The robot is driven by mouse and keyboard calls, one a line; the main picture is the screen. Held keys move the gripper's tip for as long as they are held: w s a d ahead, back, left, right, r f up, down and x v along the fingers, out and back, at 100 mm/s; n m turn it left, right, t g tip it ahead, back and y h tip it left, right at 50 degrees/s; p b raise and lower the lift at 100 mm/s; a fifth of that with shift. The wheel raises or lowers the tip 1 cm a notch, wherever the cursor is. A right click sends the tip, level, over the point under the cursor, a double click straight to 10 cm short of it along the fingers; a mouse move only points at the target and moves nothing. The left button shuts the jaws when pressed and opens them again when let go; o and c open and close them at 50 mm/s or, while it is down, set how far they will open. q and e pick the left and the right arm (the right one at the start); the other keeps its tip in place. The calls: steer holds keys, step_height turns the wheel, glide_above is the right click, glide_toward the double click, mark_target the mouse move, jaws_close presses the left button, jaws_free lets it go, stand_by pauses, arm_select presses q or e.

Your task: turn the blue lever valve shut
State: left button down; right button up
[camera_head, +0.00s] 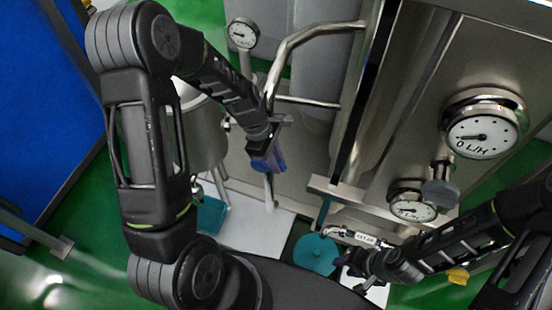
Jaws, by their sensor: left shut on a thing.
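The blue lever (275,162) of the valve shows just below my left gripper (265,148), beside a thin upright steel pipe (269,190). The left gripper comes down from above and is shut on the blue lever. The fingers hide part of the lever and the valve body. My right gripper (350,268) is low in the picture, right of centre, close to a teal disc (315,254) and a small labelled steel fitting (362,238). Its fingertips are small and dark, and I cannot tell whether they are open.
A steel machine with dial gauges (481,136) fills the right side. A bent steel pipe (305,38) runs above the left gripper. A steel vessel (203,130) stands behind the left arm. A small yellow part (457,276) is under the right arm. Green floor is open at lower left.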

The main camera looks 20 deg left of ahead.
mark_target(284, 166)
arm_select(q)
steer(key=shift+d+f+y+p, duration=0.25)
steer(key=shift+d+y+p, duration=0.25)
steer(key=shift+y+p, duration=0.95)
steer(key=shift+d+f+p, duration=0.1)
steer(key=shift+f+p, duration=0.1)
steer(key=shift+p, duration=0.55)
steer(key=shift+w+d+f+y+p, duration=0.1)
steer(key=shift+d+f+y+p, duration=0.05)
steer(key=shift+f+y+p, duration=0.45)
steer(key=shift+f+y, duration=0.4)
steer(key=shift+y, duration=0.35)
steer(key=shift+d, duration=0.1)
steer(key=c, duration=1.3)
jaws_free()
steer(key=shift+f, duration=0.1)
